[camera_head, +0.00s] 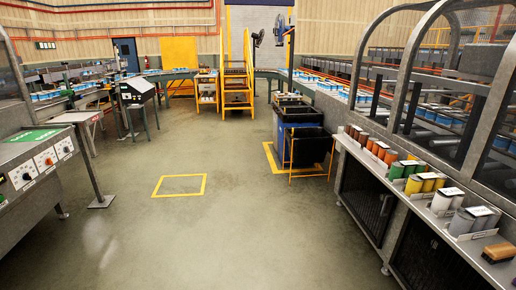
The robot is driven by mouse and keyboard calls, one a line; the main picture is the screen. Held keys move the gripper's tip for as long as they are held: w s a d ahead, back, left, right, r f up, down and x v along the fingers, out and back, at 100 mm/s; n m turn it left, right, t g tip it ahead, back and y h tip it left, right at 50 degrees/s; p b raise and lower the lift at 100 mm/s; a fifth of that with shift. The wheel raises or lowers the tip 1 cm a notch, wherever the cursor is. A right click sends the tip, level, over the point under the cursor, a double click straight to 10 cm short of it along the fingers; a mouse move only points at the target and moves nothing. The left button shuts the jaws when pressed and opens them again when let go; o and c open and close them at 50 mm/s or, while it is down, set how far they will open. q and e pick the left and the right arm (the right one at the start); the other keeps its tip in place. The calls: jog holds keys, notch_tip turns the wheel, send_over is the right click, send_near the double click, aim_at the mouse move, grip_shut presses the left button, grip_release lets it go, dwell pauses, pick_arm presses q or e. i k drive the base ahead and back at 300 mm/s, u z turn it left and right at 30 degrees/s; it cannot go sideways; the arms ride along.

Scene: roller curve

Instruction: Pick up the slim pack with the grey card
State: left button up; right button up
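A row of small packs stands on the grey ledge at the right. A grey pack (462,224) of upright rounded pieces, with a pale top card, is near the front end of the row. A white pack (441,202) with a similar top stands just behind it. Further back are yellow (427,184), green (397,170), orange (378,148) and dark brown (357,133) pieces. Which pack is the slim one with a grey card is too small to tell. Neither of my grippers is in view.
A brown block (498,252) lies at the ledge's front end. Framed clear guards (396,60) rise behind the ledge. A control console (40,160) is at left. A dark bin (308,147) stands mid-right. The floor (240,235) in the middle is clear.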

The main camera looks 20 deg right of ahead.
aim_at(472, 224)
jog(key=z, duration=0.65)
jog(key=i, duration=1.6)
jog(key=z, duration=1.05)
